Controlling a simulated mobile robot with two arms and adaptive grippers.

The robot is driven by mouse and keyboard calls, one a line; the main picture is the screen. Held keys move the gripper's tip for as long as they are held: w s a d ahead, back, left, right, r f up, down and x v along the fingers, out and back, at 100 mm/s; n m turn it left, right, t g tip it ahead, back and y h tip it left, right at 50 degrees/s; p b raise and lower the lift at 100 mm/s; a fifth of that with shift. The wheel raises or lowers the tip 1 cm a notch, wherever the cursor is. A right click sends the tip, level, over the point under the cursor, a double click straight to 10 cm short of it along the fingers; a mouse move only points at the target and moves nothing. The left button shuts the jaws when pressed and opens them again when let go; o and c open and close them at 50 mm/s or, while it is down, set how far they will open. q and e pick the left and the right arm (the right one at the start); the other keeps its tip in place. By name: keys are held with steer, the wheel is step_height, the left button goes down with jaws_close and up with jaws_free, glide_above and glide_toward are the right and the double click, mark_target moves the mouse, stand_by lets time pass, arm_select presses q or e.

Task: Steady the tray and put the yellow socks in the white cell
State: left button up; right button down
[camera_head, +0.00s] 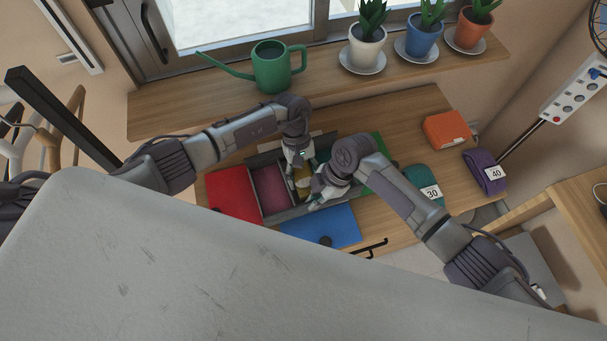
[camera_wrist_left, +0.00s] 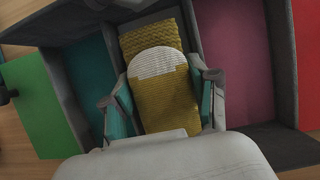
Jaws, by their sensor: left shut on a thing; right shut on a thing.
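The yellow socks (camera_wrist_left: 168,95), ribbed with a white band, lie between the teal-padded fingers of my left gripper (camera_wrist_left: 162,108). A small yellow part also shows in the head view (camera_head: 303,184). My left gripper (camera_head: 299,170) is shut on them, over the middle of the dark grey tray (camera_head: 284,214). Next to them are a pink cell (camera_head: 270,190) and a teal cell (camera_wrist_left: 94,75). My right gripper (camera_head: 319,193) is shut at the tray's right front side, apparently on its wall; its fingertips are partly hidden. I cannot make out which cell is white.
Red (camera_head: 232,194), blue (camera_head: 322,228) and green (camera_wrist_left: 35,100) flat panels surround the tray. An orange bundle (camera_head: 445,129), a teal bundle marked 30 (camera_head: 421,180) and a purple bundle marked 40 (camera_head: 482,168) lie to the right. A watering can (camera_head: 272,68) stands on the sill.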

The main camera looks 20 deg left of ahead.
arm_select(q)
steer(key=o, duration=1.3)
steer(key=shift+r, duration=0.15)
arm_select(e)
steer(key=shift+d+f, duration=0.1)
arm_select(q)
steer(key=shift+w+r, duration=0.1)
steer(key=shift+r, duration=2.8)
arm_select(e)
steer(key=c, duration=1.2)
jaws_free()
steer(key=shift+c, duration=0.2)
